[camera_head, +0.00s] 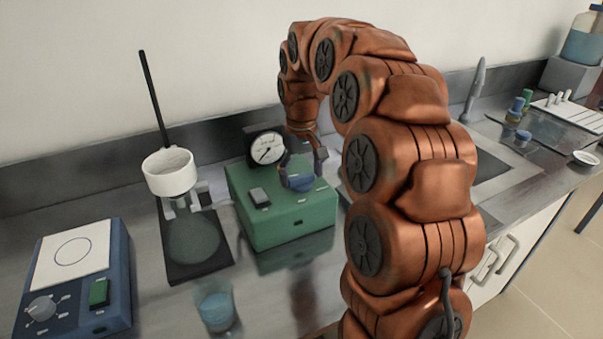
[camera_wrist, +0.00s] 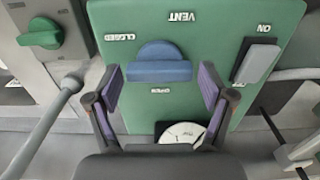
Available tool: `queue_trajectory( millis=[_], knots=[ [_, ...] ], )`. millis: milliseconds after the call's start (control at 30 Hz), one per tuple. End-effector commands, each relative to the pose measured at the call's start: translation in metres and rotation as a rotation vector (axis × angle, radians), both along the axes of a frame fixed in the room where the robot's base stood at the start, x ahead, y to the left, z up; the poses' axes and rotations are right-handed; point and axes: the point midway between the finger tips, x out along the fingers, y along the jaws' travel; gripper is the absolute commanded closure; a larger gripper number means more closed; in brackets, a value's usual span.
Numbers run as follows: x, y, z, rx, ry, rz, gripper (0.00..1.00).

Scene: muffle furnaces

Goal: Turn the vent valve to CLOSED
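The vent valve is a blue knob (camera_head: 298,182) on top of a green box (camera_head: 290,224). In the wrist view the knob (camera_wrist: 160,64) shows a rounded part and a straight bar lying crosswise. The box (camera_wrist: 105,15) bears upside-down labels: VENT above the knob, CLOSED at its upper left, and a small one that seems to read OPEN below it. I cannot tell which label the knob points to. My gripper (camera_wrist: 160,78) is open, with one finger on each side of the knob and gaps between. In the head view my gripper (camera_head: 304,160) is over the knob, partly hidden.
A dial gauge (camera_head: 267,148) stands at the box's back, and a grey ON switch (camera_wrist: 255,62) sits beside the knob. Left are a ring stand with a white bowl (camera_head: 169,171), a blue hotplate (camera_head: 75,275) and a beaker (camera_head: 216,308). A sink (camera_head: 490,165) lies right.

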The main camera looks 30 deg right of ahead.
Motion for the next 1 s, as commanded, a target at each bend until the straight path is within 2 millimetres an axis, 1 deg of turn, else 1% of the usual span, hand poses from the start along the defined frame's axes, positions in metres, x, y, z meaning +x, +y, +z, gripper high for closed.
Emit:
queue_trajectory(
  millis=[33, 100, 400, 533, 667, 1000],
  knots=[
    [0.0, 0.0, 0.0, 0.0, 0.0, 0.0, 0.1],
    [0.0, 0.0, 0.0, 0.0, 0.0, -0.001, 0.04],
    [0.0, 0.0, 0.0, 0.0, -0.001, -0.002, 0.04],
    [0.0, 0.0, 0.005, -0.001, -0.001, -0.002, 0.04],
    [0.001, 0.0, 0.019, -0.001, -0.002, -0.001, 0.04],
    [0.002, -0.001, 0.069, -0.002, -0.005, -0.002, 0.04]
  ],
)
